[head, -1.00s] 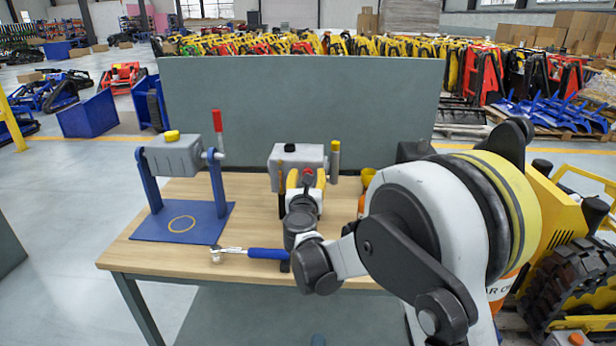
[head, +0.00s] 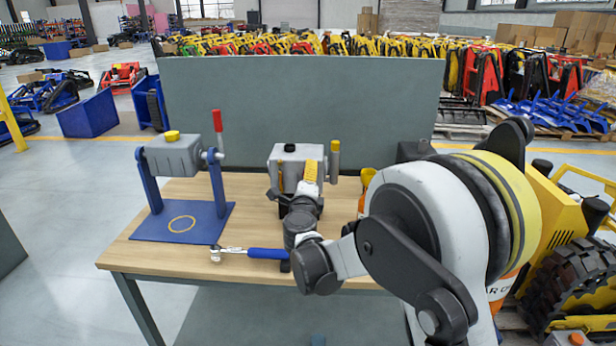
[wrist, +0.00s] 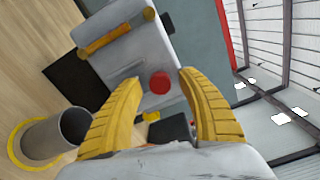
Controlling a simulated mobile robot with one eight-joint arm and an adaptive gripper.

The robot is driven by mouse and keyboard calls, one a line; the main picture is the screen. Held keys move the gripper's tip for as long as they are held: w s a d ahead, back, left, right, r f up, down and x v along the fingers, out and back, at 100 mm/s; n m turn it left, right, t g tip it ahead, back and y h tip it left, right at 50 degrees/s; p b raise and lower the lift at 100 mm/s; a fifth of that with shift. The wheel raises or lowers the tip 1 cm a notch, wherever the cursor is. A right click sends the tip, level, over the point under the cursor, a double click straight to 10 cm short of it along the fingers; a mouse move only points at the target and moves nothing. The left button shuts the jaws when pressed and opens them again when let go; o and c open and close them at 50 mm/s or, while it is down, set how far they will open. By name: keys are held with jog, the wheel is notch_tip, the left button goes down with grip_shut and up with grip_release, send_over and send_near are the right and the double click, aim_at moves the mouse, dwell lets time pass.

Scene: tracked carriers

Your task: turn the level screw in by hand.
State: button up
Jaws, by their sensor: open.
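A grey box (head: 285,158) with a black cap stands on the bench in front of my arm. In the wrist view a red round knob (wrist: 159,83) sticks out of the face of this grey box (wrist: 125,58); it may be the level screw. My gripper (wrist: 160,78) is open, its two yellow curved fingers on either side of the red knob. They look apart from it, though the depth is hard to tell. In the head view my gripper (head: 310,173) is at the box's front and hides the knob.
A blue stand (head: 180,225) holding another grey housing (head: 173,155) with a red handle is at the left. A blue-handled tool (head: 265,253) lies at the bench's front. A yellow-topped post (head: 335,160) stands right of the box. A grey panel (head: 300,100) rises behind.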

jog(key=c, duration=1)
jog(key=m, duration=0.6)
jog(key=shift+m, duration=0.3)
jog(key=m, duration=0.3)
jog(key=m, duration=0.9)
jog(key=shift+m, duration=0.5)
